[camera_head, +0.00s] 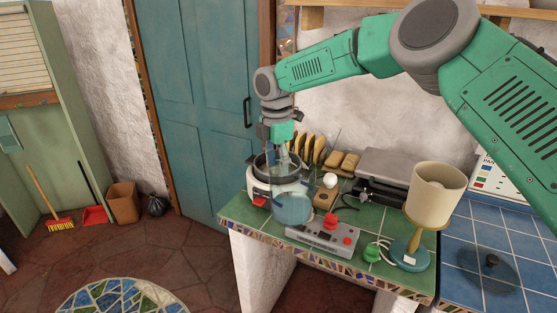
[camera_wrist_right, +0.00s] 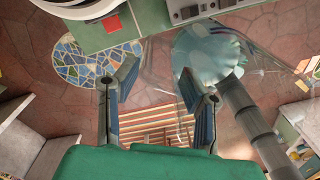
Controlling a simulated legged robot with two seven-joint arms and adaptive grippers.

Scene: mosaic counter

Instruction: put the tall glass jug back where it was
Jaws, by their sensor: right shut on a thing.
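The tall glass jug (camera_head: 292,208) is clear with a bluish lower part. In the head view it hangs upright or nearly so below my right gripper (camera_head: 281,148), in front of the white cooker. My right gripper is shut on the jug. In the right wrist view the jug (camera_wrist_right: 208,58) is a see-through shape by the right-hand finger, and the gripper (camera_wrist_right: 163,98) has its two fingers apart around faint glass. I cannot tell if the jug's base touches the counter. My left gripper is in neither view.
A white cooker with a dark rim (camera_head: 257,189) stands close behind the jug. A grey console with red knobs (camera_head: 322,238) lies at the counter's front edge. Bread slices (camera_head: 318,148), a lamp (camera_head: 436,190) and a grey case (camera_head: 388,165) crowd the green tiled counter (camera_head: 238,210).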

